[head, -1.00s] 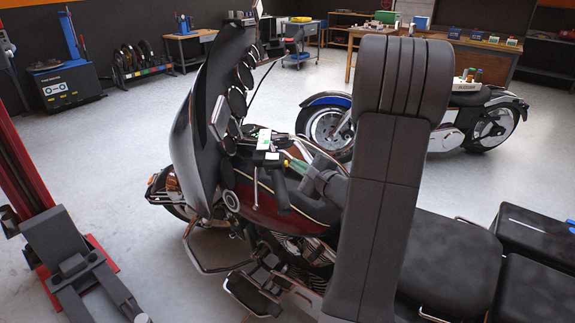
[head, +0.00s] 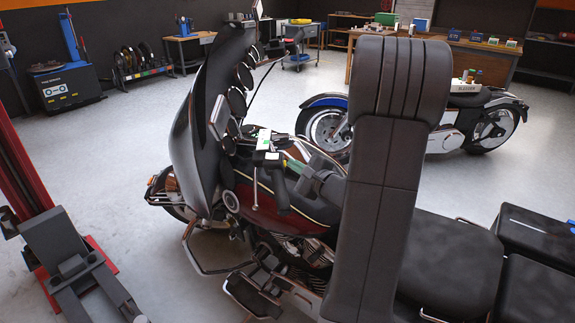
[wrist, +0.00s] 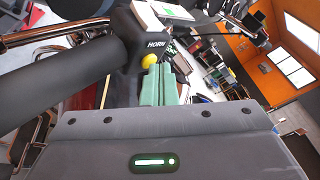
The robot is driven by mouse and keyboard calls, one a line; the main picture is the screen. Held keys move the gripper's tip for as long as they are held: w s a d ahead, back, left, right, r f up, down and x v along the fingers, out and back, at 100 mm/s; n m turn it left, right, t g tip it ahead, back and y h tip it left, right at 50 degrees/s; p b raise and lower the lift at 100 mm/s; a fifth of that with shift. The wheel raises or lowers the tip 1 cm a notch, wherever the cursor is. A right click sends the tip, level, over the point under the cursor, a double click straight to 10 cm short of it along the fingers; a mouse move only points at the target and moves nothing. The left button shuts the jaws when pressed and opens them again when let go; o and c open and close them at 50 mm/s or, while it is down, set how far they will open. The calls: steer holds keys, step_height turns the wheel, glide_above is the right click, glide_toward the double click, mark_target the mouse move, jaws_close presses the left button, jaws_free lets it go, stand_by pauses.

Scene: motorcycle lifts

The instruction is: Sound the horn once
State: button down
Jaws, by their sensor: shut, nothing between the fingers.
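The horn button (wrist: 150,61) is a round yellow button on a black control housing (wrist: 138,40) marked HORN, at the top middle of the wrist view. My gripper (wrist: 160,70) has its green fingers shut and empty, the tips just below and right of the button. I cannot tell whether they touch it. In the head view, the motorcycle's handlebar end (head: 277,190) and its switch housing (head: 268,158) are left of my gripper (head: 289,168). My arm partly hides the bike there, and the fingers show only slightly.
The motorcycle's dark fairing (head: 198,115) rises left of the handlebar. A black seat (head: 445,262) is at lower right. A second, blue motorcycle (head: 325,125) stands behind. A red lift post (head: 25,165) is at left; open floor lies between.

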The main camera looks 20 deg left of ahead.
stand_by(0.4)
steer(key=shift+w+d+r, duration=0.1)
steer(key=shift+w+d, duration=0.05)
steer(key=shift+d, duration=0.7)
steer(key=d, duration=0.3)
steer(key=w+d, duration=0.1)
steer(key=d, duration=0.1)
steer(key=shift+r, duration=0.3)
steer(key=shift+a, duration=0.15)
steer(key=shift+s+a+r+p, duration=0.15)
steer(key=shift+a+p, duration=0.45)
steer(key=shift+p, duration=0.45)
